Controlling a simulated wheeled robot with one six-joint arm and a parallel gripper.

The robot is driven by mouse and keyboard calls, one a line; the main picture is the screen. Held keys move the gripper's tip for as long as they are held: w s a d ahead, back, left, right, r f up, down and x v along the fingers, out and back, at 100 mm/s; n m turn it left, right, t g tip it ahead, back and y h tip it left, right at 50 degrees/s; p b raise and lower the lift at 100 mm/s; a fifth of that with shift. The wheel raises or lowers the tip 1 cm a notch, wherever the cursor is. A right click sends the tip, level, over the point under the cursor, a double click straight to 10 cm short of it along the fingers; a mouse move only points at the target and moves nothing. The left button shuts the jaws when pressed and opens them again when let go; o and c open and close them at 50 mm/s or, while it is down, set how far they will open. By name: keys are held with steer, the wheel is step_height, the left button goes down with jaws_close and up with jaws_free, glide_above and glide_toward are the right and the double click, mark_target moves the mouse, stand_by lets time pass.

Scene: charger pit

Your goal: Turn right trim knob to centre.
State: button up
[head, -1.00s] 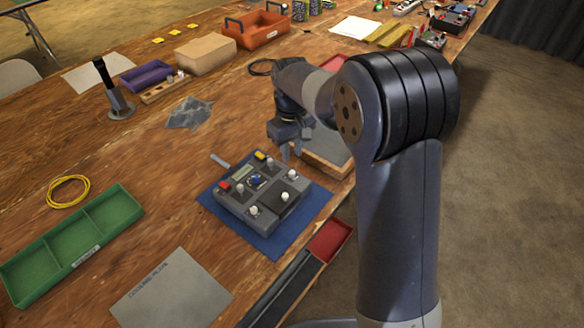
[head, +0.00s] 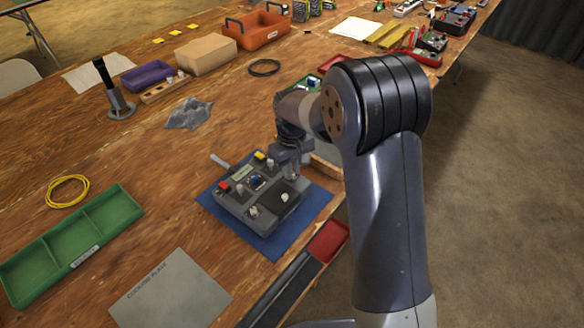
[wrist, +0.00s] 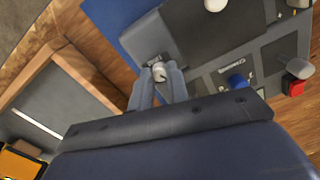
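The grey control box (head: 232,206) sits on a blue mat (head: 275,246), with a red button, a yellow button, a blue knob and several pale knobs on top. My gripper (head: 289,172) is over the box's far right corner and hides the knob there. In the wrist view my gripper (wrist: 160,76) points at that silver knob (wrist: 160,71), beside a small label. Its two fingers lie either side of the knob, with a gap between them. I cannot tell whether they touch it. The knob's pointer direction is too small to read.
A grey tray with wooden edges (wrist: 42,95) lies beside the box. A red and black tray (head: 328,240) is at the table's front edge. A green tray (head: 75,250) and a grey plate (head: 172,295) lie to the left. Bare wood is left of the mat.

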jaws_close()
steer(key=shift+m, duration=0.3)
steer(key=shift+m+p, duration=0.4)
steer(key=shift+m, duration=2.2)
steer(key=shift+o, duration=1.9)
jaws_free()
